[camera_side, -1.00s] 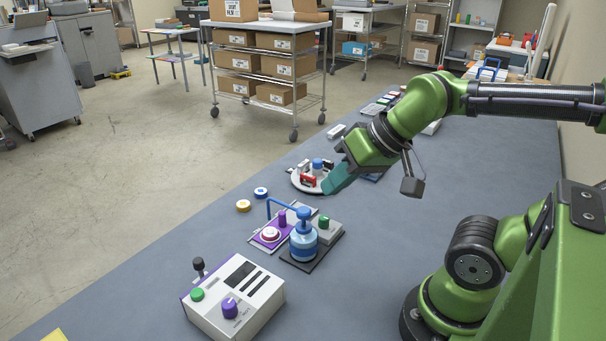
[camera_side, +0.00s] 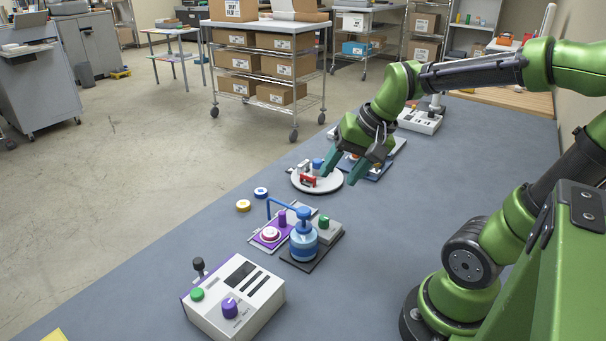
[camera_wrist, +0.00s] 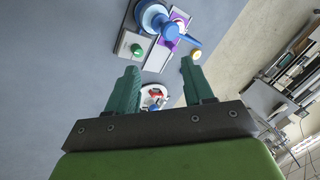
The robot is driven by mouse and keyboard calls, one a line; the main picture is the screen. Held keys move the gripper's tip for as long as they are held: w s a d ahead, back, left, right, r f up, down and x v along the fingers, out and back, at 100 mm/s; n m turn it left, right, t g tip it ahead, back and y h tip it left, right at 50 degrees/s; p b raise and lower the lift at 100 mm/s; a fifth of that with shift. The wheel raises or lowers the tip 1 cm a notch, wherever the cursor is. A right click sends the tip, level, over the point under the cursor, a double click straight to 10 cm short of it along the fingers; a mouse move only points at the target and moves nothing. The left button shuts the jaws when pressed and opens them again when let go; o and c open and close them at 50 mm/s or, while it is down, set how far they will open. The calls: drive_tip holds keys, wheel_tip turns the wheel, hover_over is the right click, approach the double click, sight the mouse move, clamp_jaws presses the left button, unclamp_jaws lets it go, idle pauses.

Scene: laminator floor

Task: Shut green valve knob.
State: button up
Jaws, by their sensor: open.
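A green knob (camera_side: 324,222) stands on a grey block (camera_side: 328,235) beside a blue pump bottle (camera_side: 303,240). The knob also shows in the wrist view (camera_wrist: 137,49), on a pale plate beyond the left fingertip. Another green knob or button (camera_side: 197,294) is on the white control box (camera_side: 240,300) in front. No label shows which is the valve knob. My gripper (camera_side: 342,172) is open and empty, pointing down above the round white tray area, behind and above the knob on the grey block. In the wrist view its two fingers (camera_wrist: 160,68) are spread apart, touching nothing visible.
The pump's blue spout reaches left over a purple panel (camera_side: 268,236) with a red-and-white button. A round white plate (camera_side: 300,184) with small parts lies close below my gripper. The table's right middle is bare.

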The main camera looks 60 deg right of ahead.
drive_tip(key=w+d+f+m+g+y, duration=0.1)
drive_tip(key=d+f+m+g, duration=0.15)
drive_tip(key=d+m, duration=0.9)
drive_tip(key=m+y, duration=0.1)
drive_tip(key=m, duration=0.4)
approach(324, 217)
drive_tip(key=shift+t, duration=0.35)
drive_tip(key=x, duration=0.8)
drive_tip(key=shift+s+a+f, duration=0.1)
drive_tip(key=shift+s+f, duration=0.1)
drive_tip(key=shift+f, duration=0.15)
drive_tip(key=shift+c, duration=0.4)
clamp_jaws()
